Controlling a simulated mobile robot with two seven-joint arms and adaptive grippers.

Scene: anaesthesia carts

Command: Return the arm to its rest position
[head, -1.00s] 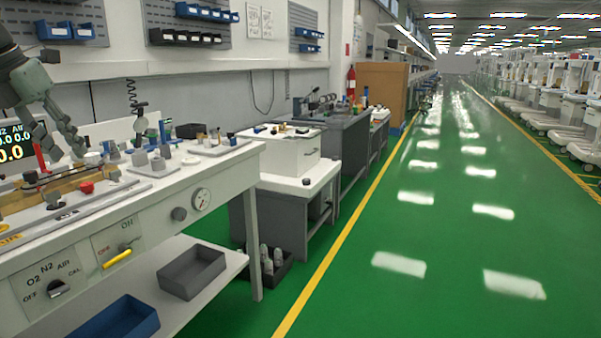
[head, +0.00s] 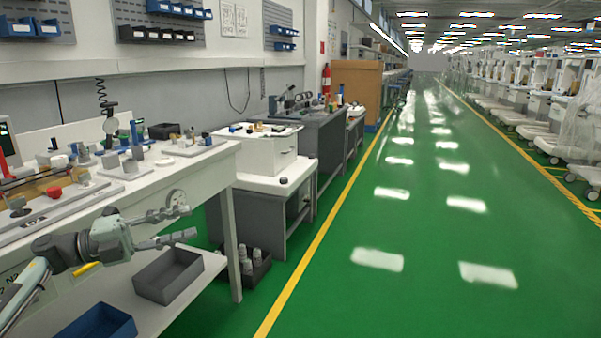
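My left arm comes in from the lower left in the head view. Its gripper (head: 184,226) is in front of the white workbench (head: 208,178), pointing right, with its two fingers spread apart and nothing between them. A yellow handle (head: 86,269) shows just below the arm. My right gripper is not in the view.
Grey (head: 168,275) and blue (head: 98,322) bins are on the lower shelf. A dark crate with bottles (head: 247,270) stands on the floor beside the bench. Small parts and a red knob (head: 54,193) are on the bench top. The green aisle (head: 400,240) is clear.

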